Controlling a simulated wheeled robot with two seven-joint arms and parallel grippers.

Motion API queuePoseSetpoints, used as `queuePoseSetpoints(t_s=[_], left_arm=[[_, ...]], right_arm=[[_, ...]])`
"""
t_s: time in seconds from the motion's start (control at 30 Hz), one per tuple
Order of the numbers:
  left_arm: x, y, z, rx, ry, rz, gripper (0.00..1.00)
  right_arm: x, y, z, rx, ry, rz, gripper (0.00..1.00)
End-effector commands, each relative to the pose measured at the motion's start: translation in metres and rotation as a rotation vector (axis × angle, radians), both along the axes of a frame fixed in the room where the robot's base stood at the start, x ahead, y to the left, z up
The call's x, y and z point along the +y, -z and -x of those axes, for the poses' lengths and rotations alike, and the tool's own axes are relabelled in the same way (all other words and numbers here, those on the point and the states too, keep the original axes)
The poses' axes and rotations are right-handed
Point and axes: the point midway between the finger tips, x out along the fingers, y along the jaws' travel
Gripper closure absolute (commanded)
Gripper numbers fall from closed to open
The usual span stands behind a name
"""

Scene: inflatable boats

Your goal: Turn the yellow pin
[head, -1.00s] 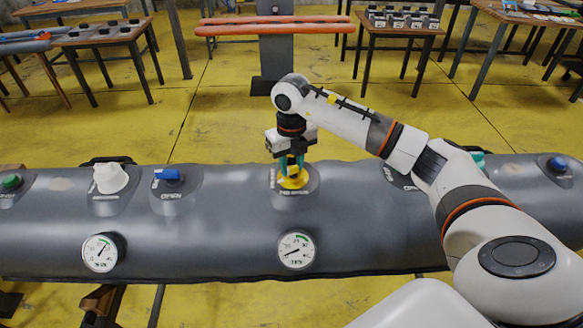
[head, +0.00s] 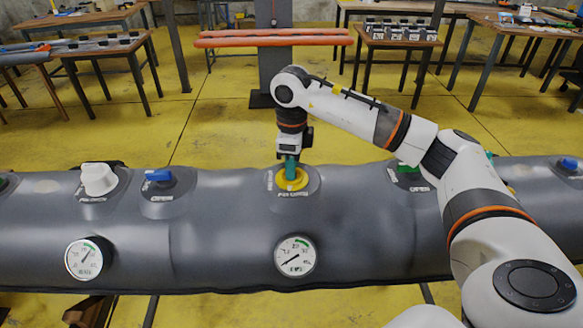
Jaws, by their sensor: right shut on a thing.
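The yellow pin (head: 290,184) sits in a round valve patch on top of the grey inflatable tube (head: 222,228). Its yellow ring shows, while its middle is mostly covered by my gripper's fingers. My right gripper (head: 291,172) points straight down from above with its teal fingers shut on the yellow pin. The gripper is seen narrow side on, one finger nearly in front of the other. My left gripper is not in view.
A white knob (head: 98,179) and a blue valve handle (head: 158,175) stand left on the tube. Two gauges (head: 295,256) (head: 89,258) face front. Tables and orange bars (head: 272,38) stand behind on open yellow floor.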

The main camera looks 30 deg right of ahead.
Motion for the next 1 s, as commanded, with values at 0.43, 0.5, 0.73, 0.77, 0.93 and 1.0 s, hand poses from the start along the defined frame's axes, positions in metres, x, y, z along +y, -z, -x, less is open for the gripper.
queuePoseSetpoints(t_s=[0.43,0.5,0.73,0.77,0.93,1.0], left_arm=[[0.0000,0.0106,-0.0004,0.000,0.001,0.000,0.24],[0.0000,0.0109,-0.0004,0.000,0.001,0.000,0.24],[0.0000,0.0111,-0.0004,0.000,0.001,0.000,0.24],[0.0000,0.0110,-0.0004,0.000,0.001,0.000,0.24],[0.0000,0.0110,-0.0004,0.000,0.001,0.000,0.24],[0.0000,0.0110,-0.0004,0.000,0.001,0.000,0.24]], right_arm=[[-0.0005,-0.0016,-0.0008,-0.007,-0.197,-0.002,0.91],[-0.0005,-0.0018,-0.0007,-0.007,-0.207,-0.002,0.91],[-0.0005,-0.0022,-0.0006,-0.007,-0.219,-0.002,0.91],[-0.0005,-0.0022,-0.0006,-0.007,-0.219,-0.002,0.91],[-0.0006,-0.0022,-0.0007,-0.006,-0.219,-0.001,0.91],[-0.0006,-0.0022,-0.0007,-0.006,-0.219,-0.001,0.63]])
